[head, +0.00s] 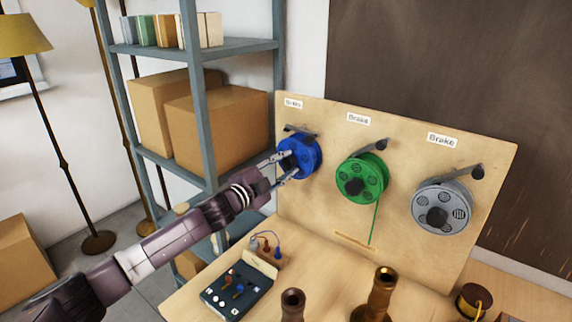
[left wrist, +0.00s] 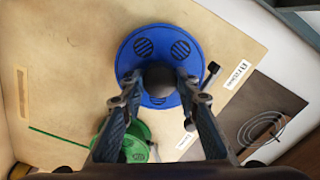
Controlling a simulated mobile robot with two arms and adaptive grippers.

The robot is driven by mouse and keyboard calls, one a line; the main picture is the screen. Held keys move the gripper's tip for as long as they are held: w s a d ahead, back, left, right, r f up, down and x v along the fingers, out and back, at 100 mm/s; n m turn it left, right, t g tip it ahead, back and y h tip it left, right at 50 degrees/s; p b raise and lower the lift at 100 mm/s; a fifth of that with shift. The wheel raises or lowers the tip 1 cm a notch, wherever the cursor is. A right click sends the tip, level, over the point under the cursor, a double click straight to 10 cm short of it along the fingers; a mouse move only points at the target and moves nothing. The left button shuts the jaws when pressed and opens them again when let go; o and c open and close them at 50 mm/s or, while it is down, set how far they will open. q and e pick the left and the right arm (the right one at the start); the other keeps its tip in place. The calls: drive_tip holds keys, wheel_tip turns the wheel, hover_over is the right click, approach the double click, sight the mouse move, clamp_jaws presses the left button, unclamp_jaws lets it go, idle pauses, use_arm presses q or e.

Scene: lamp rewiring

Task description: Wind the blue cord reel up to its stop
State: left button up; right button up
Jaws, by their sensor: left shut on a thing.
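The blue cord reel (head: 308,158) is mounted at the left of an upright wooden board (head: 330,210). A dark lever sits just above it, under a "Brake" label. My left gripper (head: 287,168) is at the front of the blue reel. In the left wrist view, the gripper (left wrist: 160,88) is shut on the dark round knob (left wrist: 160,77) at the middle of the blue reel (left wrist: 138,48). No cord shows hanging from the blue reel. My right gripper is in neither view.
A green reel (head: 374,169) with a green cord hanging down and a grey reel (head: 459,204) are on the same board, each with a brake lever. A dark control box (head: 237,291) and brown lamp posts (head: 378,295) stand on the bench below. A shelf (head: 203,110) is behind my left arm.

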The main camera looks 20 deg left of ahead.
use_arm(q)
drive_tip(key=shift+f+m, duration=0.4)
drive_tip(key=o, duration=1.1)
drive_tip(key=shift+o, duration=0.3)
drive_tip(key=shift+a+r, duration=0.1)
drive_tip(key=shift+r, duration=0.1)
drive_tip(key=shift+s+r, duration=0.1)
drive_tip(key=shift+s, duration=0.05)
drive_tip(key=v, duration=1.2)
